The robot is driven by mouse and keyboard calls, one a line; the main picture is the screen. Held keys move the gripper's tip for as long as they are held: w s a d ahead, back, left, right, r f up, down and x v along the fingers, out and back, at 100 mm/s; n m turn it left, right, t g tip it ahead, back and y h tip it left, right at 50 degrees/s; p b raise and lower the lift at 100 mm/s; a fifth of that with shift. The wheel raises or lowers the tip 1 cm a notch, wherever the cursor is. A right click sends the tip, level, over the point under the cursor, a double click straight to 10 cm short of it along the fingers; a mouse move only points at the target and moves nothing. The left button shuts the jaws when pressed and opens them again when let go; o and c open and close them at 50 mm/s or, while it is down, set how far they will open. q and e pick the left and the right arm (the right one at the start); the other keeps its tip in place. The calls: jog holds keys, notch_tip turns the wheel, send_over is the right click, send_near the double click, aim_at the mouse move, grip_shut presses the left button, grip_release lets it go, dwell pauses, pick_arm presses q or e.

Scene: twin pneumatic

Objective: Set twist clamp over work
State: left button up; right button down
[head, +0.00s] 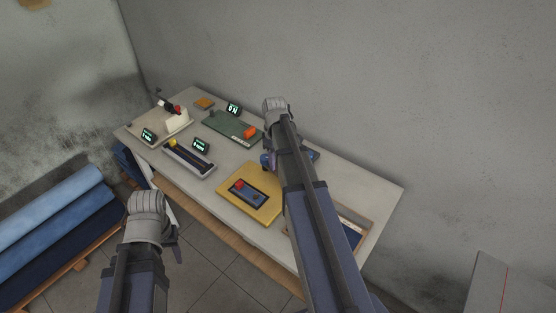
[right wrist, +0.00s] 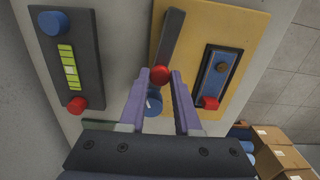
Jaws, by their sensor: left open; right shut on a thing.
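The yellow board (head: 262,213) lies on the table left of my right arm and carries a dark blue work plate with a red block (head: 239,184). In the right wrist view the board also holds the work plate (right wrist: 217,77). A grey clamp bar (right wrist: 172,38) lies over the board's left side, with a red knob (right wrist: 160,75) at its near end. My right gripper (right wrist: 160,78) has its fingertips at the knob, one on each side. A blue cylinder (right wrist: 153,104) shows behind, between the fingers. My left gripper (head: 173,234) is open, off the table's front edge, and partly hidden.
A dark panel (right wrist: 64,72) with blue and red knobs stands left of the clamp. A green board (head: 222,124), a grey slotted unit (head: 188,158) and a beige unit (head: 176,120) stand farther left on the table. Blue rolls (head: 55,225) lie at far left.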

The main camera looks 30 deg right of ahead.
jog(key=a+n, duration=0.1)
jog(key=n, duration=0.1)
jog(key=s+a+n, duration=0.1)
jog(key=shift+n, duration=0.4)
jog(key=n, duration=0.1)
jog(key=s+a+n, duration=0.1)
jog(key=shift+a+n, duration=0.15)
jog(key=shift+n, duration=0.15)
jog(key=n, duration=0.1)
jog(key=s+a+n, duration=0.1)
jog(key=n, duration=0.1)
jog(key=shift+s, duration=0.3)
jog(key=shift+s+a+n, duration=0.15)
jog(key=shift+s+n, duration=0.25)
jog(key=shift+n, duration=0.45)
jog(key=shift+s+a+n, duration=0.15)
jog(key=shift+s+n, duration=0.2)
jog(key=shift+n, duration=0.5)
jog(key=c, duration=0.6)
grip_release()
